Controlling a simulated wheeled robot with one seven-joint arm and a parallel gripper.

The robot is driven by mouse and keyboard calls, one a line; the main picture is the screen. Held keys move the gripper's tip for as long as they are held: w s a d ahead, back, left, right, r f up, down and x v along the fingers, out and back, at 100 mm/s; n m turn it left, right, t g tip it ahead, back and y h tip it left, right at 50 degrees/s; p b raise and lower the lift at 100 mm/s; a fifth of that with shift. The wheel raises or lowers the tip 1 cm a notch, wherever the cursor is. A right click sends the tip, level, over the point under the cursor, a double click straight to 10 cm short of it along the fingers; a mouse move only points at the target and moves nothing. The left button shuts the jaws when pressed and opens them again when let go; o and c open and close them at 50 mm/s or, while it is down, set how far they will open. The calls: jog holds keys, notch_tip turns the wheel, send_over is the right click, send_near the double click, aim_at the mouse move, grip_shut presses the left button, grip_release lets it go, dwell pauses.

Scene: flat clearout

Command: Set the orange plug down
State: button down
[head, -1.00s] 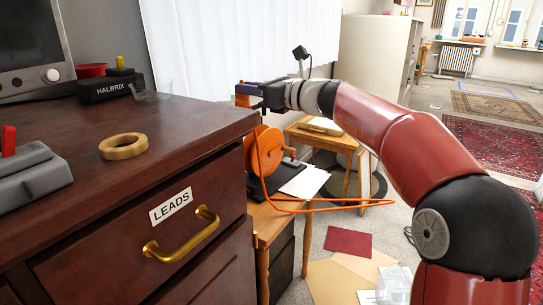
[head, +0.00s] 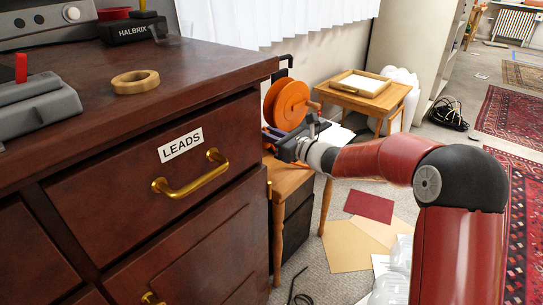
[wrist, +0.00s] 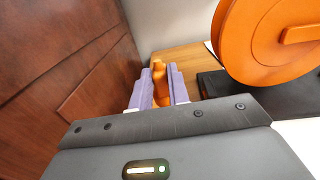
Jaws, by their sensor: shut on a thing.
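My gripper (head: 270,134) is low beside the right side of the dark wooden drawer cabinet, in front of the orange cable reel (head: 291,104). In the wrist view its purple fingers (wrist: 160,84) are shut on the orange plug (wrist: 159,73), which stands up between them. A wooden surface (wrist: 186,58) lies just beyond the fingertips; I cannot tell whether the plug touches it. The reel (wrist: 262,42) is to the right of the fingers in the wrist view. In the head view the plug is too small and covered to make out.
The drawer cabinet (head: 205,82), labelled LEADS, is close on the left. A wooden stand (head: 290,182) is under the reel and my gripper. A small table with a tray (head: 363,84) stands behind. Papers (head: 352,248) lie on the floor.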

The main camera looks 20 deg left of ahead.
jog(key=shift+f, duration=3.45)
jog(key=shift+f, duration=0.2)
jog(key=c, duration=1.3)
grip_release()
jog(key=shift+c, duration=0.2)
jog(key=shift+r, duration=0.25)
jog(key=shift+d+f, duration=0.1)
jog(key=shift+d, duration=0.25)
jog(key=b+v, duration=0.1)
jog(key=v, duration=1)
jog(key=shift+s, duration=0.15)
